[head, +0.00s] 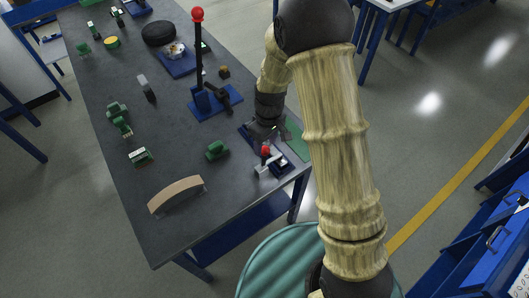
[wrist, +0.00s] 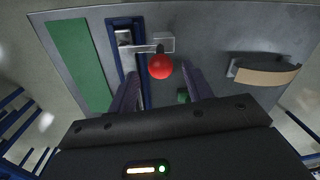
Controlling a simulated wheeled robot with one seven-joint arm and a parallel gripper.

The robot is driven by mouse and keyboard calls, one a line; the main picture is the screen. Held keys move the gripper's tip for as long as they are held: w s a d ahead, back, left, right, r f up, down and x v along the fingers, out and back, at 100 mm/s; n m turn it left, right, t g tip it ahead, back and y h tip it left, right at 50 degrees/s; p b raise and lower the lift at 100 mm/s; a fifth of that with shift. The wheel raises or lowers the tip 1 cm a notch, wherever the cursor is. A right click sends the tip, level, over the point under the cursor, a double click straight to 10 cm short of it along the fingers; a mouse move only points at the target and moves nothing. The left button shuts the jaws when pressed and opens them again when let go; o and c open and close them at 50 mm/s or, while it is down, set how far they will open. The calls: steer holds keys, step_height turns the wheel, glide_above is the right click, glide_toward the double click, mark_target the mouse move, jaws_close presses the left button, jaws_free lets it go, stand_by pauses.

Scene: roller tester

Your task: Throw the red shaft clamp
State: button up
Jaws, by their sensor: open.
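The shaft clamp is a small clamp with a red ball knob (head: 266,151) on a pale grey body (head: 270,166). It stands near the table's right front corner. In the wrist view the red knob (wrist: 160,66) shows between the tips of my two dark fingers, with a pale grey arm (wrist: 140,49) behind it. My gripper (head: 266,133) is open and close to the knob, just behind it in the head view. I cannot tell whether a finger touches the knob. The clamp's lower part is partly hidden in the wrist view.
A curved tan-topped block (head: 176,195) lies at the front left. Several green parts, including one nearby (head: 217,150), are scattered on the dark table (head: 155,225).

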mark_target(265, 155)
steer(key=shift+s+a+f+p, duration=0.1)
steer(key=shift+f+p, duration=0.2)
steer(key=shift+f, duration=1.3)
steer(key=shift+s+a+f+p, duration=0.1)
steer(key=shift+f+p, duration=0.15)
steer(key=shift+f, duration=1.3)
jaws_close()
